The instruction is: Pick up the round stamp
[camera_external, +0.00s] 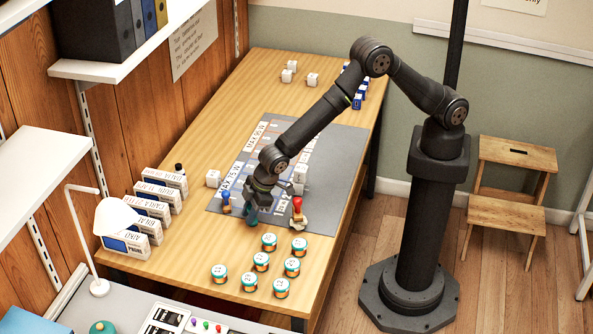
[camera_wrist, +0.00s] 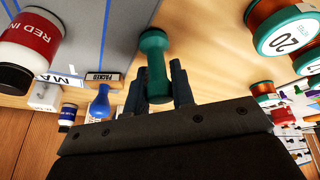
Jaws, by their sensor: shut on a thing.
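My gripper (camera_external: 252,205) is at the near end of the grey mat, pointing down. In the wrist view its two dark fingers (camera_wrist: 161,82) are shut on the green handle of a stamp (camera_wrist: 154,48), one finger on each side. The green stamp also shows as a small teal shape under my gripper in the external view (camera_external: 251,216). Its round green end faces the camera; its stamping face is hidden. I cannot tell whether it touches the surface. A blue-handled stamp (camera_external: 226,202) stands left of my gripper, and a red-handled stamp (camera_external: 298,208) stands to the right.
Several orange-and-teal spools (camera_external: 261,262) stand on the wooden table in front. Several white boxes (camera_external: 160,200) line the left edge.

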